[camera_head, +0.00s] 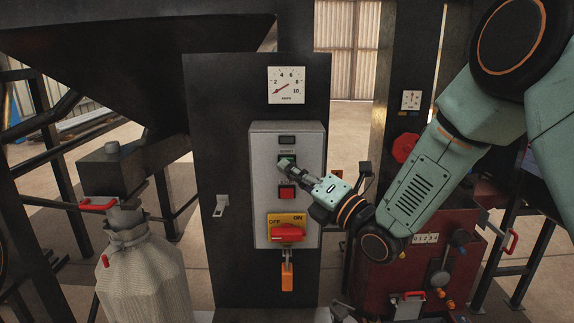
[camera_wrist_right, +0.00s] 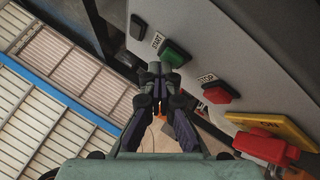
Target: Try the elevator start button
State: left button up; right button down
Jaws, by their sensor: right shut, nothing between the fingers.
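The grey control box (camera_head: 258,190) is mounted on a dark upright panel. Its green START button (camera_head: 291,157) is near the top, partly covered by my right gripper. The green button also shows in the right wrist view (camera_wrist_right: 176,53), beside a START label. My right gripper (camera_head: 284,163) is shut and empty, with its fingertips at the green button. In the right wrist view the closed fingertips (camera_wrist_right: 160,69) are right by the button's edge; I cannot tell whether they touch it. My left gripper is not in view.
Below are a red STOP button (camera_head: 287,192), a red rotary switch (camera_head: 287,233) on a yellow OFF/ON plate and an orange padlock (camera_head: 287,276). A dark indicator (camera_head: 287,140) and a dial gauge (camera_head: 286,85) are above. A pale sack (camera_head: 142,270) hangs at left.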

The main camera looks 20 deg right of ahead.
jog(key=shift+s, duration=0.15)
jog(key=shift+s+a, duration=0.1)
jog(key=shift+s, duration=0.6)
jog(key=shift+s+a, duration=0.1)
jog(key=shift+s+a+b, duration=0.1)
jog(key=shift+s+a, duration=0.1)
jog(key=shift+s, duration=0.55)
jog(key=shift+s+a+b, duration=0.15)
jog(key=shift+s+a, duration=0.1)
jog(key=shift+s, duration=0.5)
jog(key=shift+s+a+b, duration=0.1)
jog(key=shift+s+a, duration=0.1)
jog(key=shift+s, duration=0.55)
